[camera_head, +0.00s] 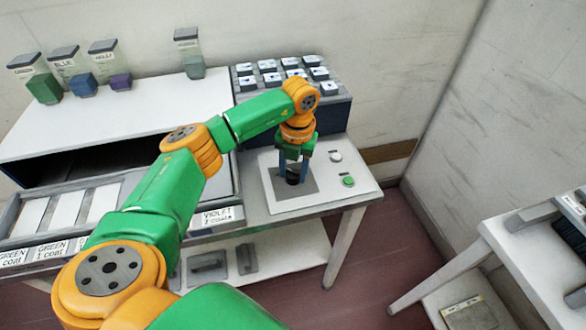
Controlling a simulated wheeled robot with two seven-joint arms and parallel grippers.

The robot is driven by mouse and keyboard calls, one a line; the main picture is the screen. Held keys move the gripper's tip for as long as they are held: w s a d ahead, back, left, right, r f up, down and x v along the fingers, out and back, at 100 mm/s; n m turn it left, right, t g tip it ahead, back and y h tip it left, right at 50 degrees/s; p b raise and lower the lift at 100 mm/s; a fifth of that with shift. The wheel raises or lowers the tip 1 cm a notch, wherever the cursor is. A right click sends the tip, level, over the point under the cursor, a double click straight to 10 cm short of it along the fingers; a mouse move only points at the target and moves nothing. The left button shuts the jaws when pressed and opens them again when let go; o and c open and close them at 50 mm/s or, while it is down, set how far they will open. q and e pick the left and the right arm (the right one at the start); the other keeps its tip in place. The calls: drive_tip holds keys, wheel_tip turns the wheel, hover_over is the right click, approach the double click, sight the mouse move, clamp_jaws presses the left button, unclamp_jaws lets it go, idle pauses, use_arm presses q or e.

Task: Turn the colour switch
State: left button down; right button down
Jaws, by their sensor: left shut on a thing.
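My left gripper (293,165) points down at the white control panel (325,189) on the table, over a grey square plate. It is shut on the dark colour switch (292,179), a small round knob standing on that plate. The fingers hide part of the knob, so its pointer and any marks around it cannot be read. A green button (347,181) and a white button (335,156) sit on the panel to the right of the gripper. My right gripper is not in view.
A dark box with several white labelled blocks (290,72) stands behind the panel. Lidded jars (104,62) stand on a white shelf at the back left. A tray with white panels (66,210) lies at left. Another table (530,260) is at right, across open floor.

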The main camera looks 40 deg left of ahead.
sight(295, 171)
use_arm(q)
drive_tip(key=shift+n, duration=0.4)
drive_tip(key=shift+c, duration=1.9)
unclamp_jaws()
drive_tip(key=shift+w+r, duration=0.1)
drive_tip(key=shift+r, duration=0.3)
drive_tip(key=r, duration=0.4)
drive_tip(key=r+b, duration=0.1)
drive_tip(key=r, duration=0.1)
drive_tip(key=shift+d+r, duration=0.15)
drive_tip(key=shift+d, duration=0.1)
